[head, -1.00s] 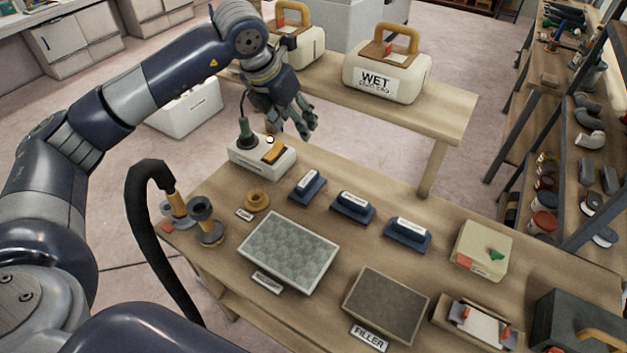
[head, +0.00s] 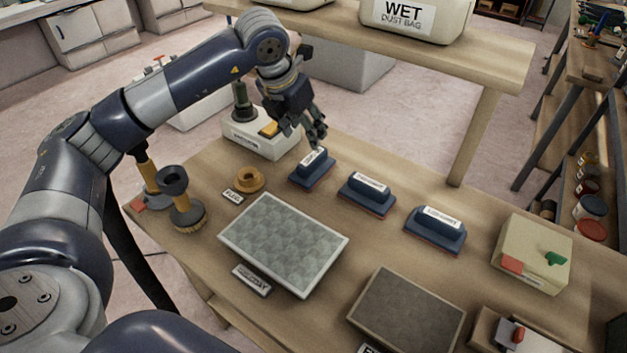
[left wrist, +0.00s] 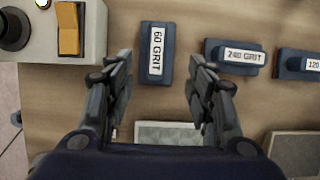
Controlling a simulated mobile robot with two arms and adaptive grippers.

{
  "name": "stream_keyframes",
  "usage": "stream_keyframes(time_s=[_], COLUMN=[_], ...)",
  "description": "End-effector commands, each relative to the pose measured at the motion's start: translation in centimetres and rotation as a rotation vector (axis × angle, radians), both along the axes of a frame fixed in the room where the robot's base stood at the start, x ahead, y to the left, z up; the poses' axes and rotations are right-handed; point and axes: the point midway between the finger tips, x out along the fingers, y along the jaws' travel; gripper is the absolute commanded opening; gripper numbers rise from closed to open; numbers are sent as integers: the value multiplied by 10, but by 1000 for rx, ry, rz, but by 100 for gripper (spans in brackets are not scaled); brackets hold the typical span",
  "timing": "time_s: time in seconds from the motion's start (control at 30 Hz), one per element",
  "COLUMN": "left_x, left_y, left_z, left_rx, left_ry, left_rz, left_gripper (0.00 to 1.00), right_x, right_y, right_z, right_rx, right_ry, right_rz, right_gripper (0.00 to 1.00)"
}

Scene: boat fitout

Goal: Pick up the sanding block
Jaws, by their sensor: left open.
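Three blue sanding blocks sit in a row on the wooden bench. The leftmost block (head: 312,167) is labelled "60 GRIT" in the left wrist view (left wrist: 156,53). The middle block (head: 367,194) reads "240 GRIT" in the left wrist view (left wrist: 234,57). The right block (head: 435,229) shows a label starting "120" in the left wrist view (left wrist: 300,65). My left gripper (head: 314,138) is open and empty above the leftmost block. In the left wrist view, its fingers (left wrist: 160,65) spread to either side of the 60 grit block, apart from it. My right gripper is out of view.
A white switch box (head: 262,138) with an orange switch stands behind and left of the blocks. A tan ring (head: 249,180), a brush-like tool (head: 183,200), a grey textured panel (head: 283,243), a brown pad (head: 407,310) and a cream box (head: 533,252) surround them on the bench.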

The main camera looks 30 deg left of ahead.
Motion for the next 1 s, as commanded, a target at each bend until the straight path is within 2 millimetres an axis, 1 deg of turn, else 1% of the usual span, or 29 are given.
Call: stream_keyframes(time_s=[0.03, 0.17, 0.27, 0.4, 0.5, 0.63, 0.73, 0.87, 0.9, 1.0], left_x=[0, 1, 4, 13, 18, 22, 25, 33, 35, 39], left_y=[0, 0, -1, -2, -3, -2, -1, 1, 0, -1], left_z=[-9, -14, -23, -44, -55, -63, -72, -91, -97, -107], left_rx=[0, -1, -1, -1, -1, 0, 0, 0, 0, -2], left_ry=[-1, 0, 4, 4, 2, 1, 2, 3, 3, 2], left_rz=[0, 0, 1, 1, 0, 0, 1, 1, 0, -1], left_gripper=[50, 50, 50, 50, 50, 50, 50, 50, 50, 50], right_x=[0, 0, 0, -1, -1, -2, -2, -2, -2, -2], right_y=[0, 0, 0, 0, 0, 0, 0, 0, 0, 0], right_z=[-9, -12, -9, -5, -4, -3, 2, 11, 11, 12], right_rx=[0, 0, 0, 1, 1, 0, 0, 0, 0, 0], right_ry=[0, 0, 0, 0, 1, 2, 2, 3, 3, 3], right_rz=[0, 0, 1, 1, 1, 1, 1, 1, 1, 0], right_gripper=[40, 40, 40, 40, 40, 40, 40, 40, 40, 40])
